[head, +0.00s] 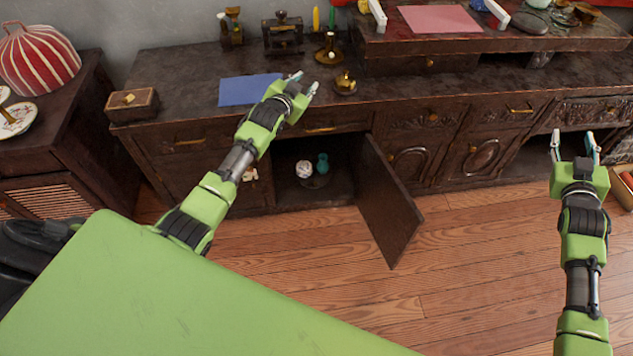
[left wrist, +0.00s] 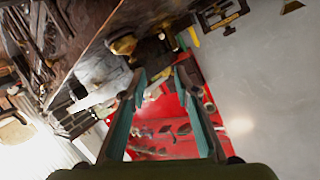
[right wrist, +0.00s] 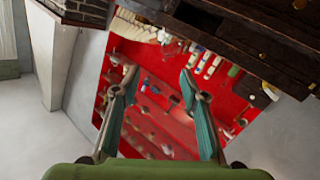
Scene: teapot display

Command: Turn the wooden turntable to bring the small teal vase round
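The small teal vase (head: 322,163) stands inside the open cabinet compartment in the head view, at the right of a white round object (head: 304,169). Both appear to stand on the turntable (head: 315,181), which is dark and hard to make out in the shadow. My left gripper (head: 306,86) is above the cabinet top, near the blue sheet, higher than the compartment and apart from the vase. Its fingers are spread and empty, also in the left wrist view (left wrist: 158,85). My right gripper (head: 573,143) is far to the right before the cabinet front, open and empty.
The cabinet door (head: 388,200) stands open at the compartment's right, jutting over the floor. On the cabinet top (head: 190,84) are a blue sheet (head: 240,90), a small brass pot (head: 345,84) and a wooden box (head: 131,104). The wooden floor (head: 470,260) in front is clear.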

